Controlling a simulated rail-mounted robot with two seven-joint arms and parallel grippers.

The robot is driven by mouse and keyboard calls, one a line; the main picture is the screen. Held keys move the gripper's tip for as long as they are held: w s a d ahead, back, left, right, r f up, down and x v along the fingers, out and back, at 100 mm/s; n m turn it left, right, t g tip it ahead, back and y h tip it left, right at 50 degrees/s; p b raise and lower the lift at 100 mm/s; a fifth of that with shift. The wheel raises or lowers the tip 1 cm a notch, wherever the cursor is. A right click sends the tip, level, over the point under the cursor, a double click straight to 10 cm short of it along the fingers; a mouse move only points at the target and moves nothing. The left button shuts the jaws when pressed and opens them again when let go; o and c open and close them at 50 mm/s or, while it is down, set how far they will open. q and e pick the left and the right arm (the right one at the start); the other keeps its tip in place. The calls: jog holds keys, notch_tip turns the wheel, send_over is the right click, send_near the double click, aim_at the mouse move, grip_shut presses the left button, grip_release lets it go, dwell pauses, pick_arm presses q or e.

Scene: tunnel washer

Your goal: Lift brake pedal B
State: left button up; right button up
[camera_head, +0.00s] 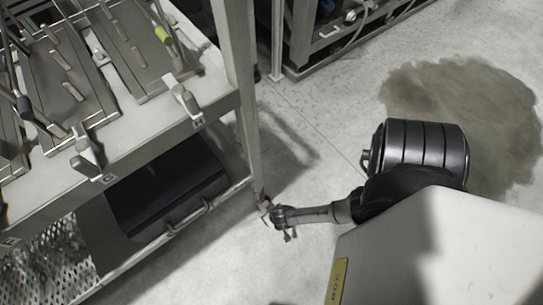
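Two pale pedal-like levers stick out from the front beam of the metal machine at the left: a nearer lever (88,157) and a farther lever (185,100). Each has a small label by it, too small to read, so I cannot tell which is brake pedal B. An arm of mine comes in from the right. Its gripper (275,216) is low, beside the foot of the machine's corner post, well apart from both levers. Whether it touches the post and whether its fingers are open cannot be made out. My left gripper is not in view.
The corner post (243,100) stands between the levers and my arm. A dark bin-like box (168,190) sits under the beam. The middle floor (330,130) is clear.

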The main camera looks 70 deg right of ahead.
jog(key=shift+w+f, duration=0.15)
jog(key=shift+f, duration=0.2)
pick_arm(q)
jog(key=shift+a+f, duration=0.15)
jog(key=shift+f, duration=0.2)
pick_arm(e)
jog(key=shift+d, duration=0.1)
